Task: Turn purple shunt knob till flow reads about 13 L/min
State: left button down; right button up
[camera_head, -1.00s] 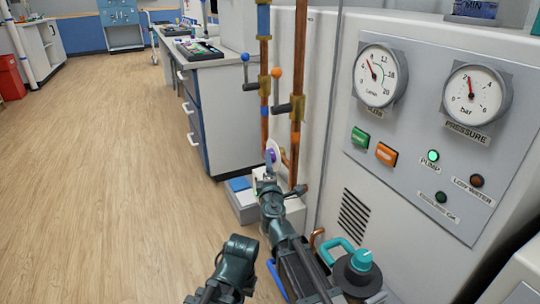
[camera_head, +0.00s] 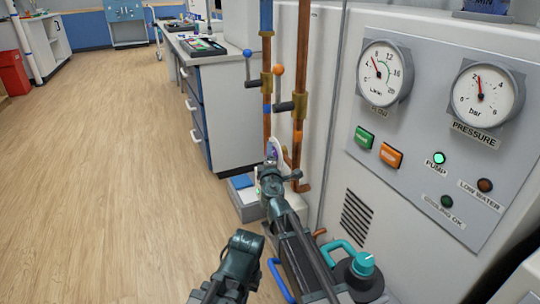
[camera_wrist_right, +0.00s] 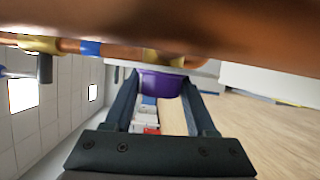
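The purple knob (camera_wrist_right: 160,83) lies between the two dark fingers of my right gripper (camera_wrist_right: 160,98) in the right wrist view. The fingers are apart, one on each side of it; contact is unclear. In the head view only a sliver of the knob (camera_head: 273,152) shows beyond the right gripper (camera_head: 272,172), low on the copper pipes. The flow gauge (camera_head: 383,72), marked 0 to 20, has its needle up and left, a little below 8. The dark end of my left arm (camera_head: 240,256) is at the bottom middle, away from the knob; its fingers cannot be made out.
Copper pipes (camera_head: 303,90) with a blue-knobbed lever (camera_head: 247,54) and an orange-knobbed lever (camera_head: 278,70) rise above the knob. A pressure gauge (camera_head: 484,92) and the green PUMP lamp (camera_head: 439,158) are on the panel.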

jog(key=c, duration=0.5)
jog(key=shift+f+t+b, duration=0.15)
jog(key=shift+t+b, duration=0.15)
jog(key=shift+b, duration=0.45)
jog(key=shift+m+t+b, duration=0.3)
jog(key=shift+t+b, duration=0.1)
jog(key=shift+b, duration=0.15)
jog(key=o, duration=1.3)
jog(key=shift+o, duration=0.2)
jog(key=s+b, duration=0.1)
jog(key=s, duration=1.1)
jog(key=shift+f, duration=0.45)
